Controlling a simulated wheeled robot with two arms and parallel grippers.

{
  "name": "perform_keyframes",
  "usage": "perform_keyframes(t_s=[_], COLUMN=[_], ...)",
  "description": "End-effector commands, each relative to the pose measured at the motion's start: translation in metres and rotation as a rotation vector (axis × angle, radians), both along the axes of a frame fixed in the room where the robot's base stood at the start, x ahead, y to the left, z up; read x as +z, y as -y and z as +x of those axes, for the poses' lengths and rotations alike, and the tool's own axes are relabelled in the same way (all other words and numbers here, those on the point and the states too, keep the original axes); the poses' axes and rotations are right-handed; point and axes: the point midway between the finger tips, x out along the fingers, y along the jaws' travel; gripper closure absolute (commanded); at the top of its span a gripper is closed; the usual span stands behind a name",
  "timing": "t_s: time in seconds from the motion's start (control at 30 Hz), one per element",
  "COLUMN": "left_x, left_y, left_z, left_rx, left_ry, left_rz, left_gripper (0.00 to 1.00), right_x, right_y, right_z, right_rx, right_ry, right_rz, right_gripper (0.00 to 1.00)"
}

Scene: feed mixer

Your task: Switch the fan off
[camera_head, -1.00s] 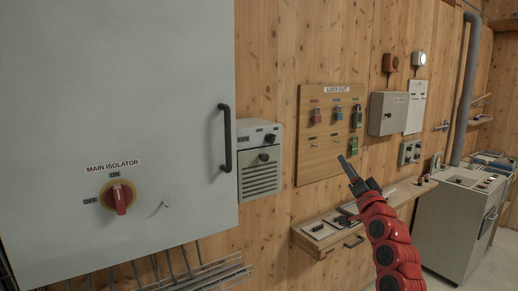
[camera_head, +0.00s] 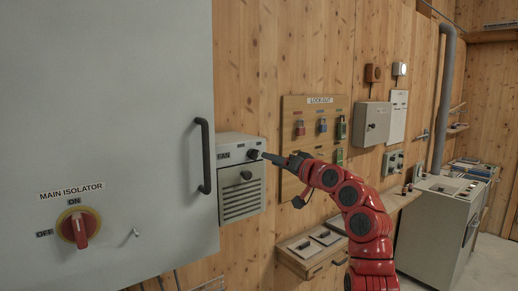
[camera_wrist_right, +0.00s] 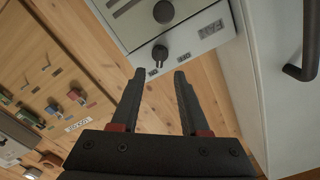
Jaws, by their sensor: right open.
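The fan box (camera_head: 241,205), a grey vented unit labelled FAN, is on the wooden wall beside the big cabinet. My right gripper (camera_head: 270,157) points at the small knob from the right. In the right wrist view the open jaws (camera_wrist_right: 159,74) are empty. The small knob (camera_wrist_right: 159,53) appears just beyond the fingertips, lined up with the gap between them. I cannot tell whether they touch it. My left gripper is not in view.
The grey cabinet (camera_head: 100,120) with a black handle (camera_head: 202,156) and a red main isolator switch (camera_head: 79,230) stands left of the fan box. A lockout board (camera_head: 291,112) with padlocks hangs right.

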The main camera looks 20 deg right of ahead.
Motion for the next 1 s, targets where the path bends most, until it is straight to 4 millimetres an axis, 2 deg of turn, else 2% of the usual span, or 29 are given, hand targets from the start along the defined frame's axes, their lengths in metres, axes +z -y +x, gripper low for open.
perform_keyframes(t_s=[0.03, 0.2, 0.4, 0.6, 0.9, 1.0], left_x=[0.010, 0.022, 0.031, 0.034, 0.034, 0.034], left_y=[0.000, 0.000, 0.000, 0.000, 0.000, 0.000], left_z=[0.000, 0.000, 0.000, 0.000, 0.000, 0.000], left_rx=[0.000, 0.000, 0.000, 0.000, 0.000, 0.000], left_ry=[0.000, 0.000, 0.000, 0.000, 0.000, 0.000], left_rz=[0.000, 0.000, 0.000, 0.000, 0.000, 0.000], left_gripper=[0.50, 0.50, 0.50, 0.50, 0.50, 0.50], right_x=[0.005, 0.005, 0.001, 0.002, 0.000, 0.000], right_y=[-0.004, -0.015, -0.021, -0.024, -0.024, -0.024], right_z=[0.010, 0.038, 0.059, 0.067, 0.069, 0.068], right_rx=[0.001, 0.001, 0.000, -0.002, -0.003, -0.003], right_ry=[-0.002, -0.001, -0.002, 0.004, 0.003, 0.002], right_rz=[0.001, 0.000, 0.000, -0.001, -0.001, -0.001], right_gripper=[0.55, 0.55, 0.55, 0.55, 0.55, 0.73])
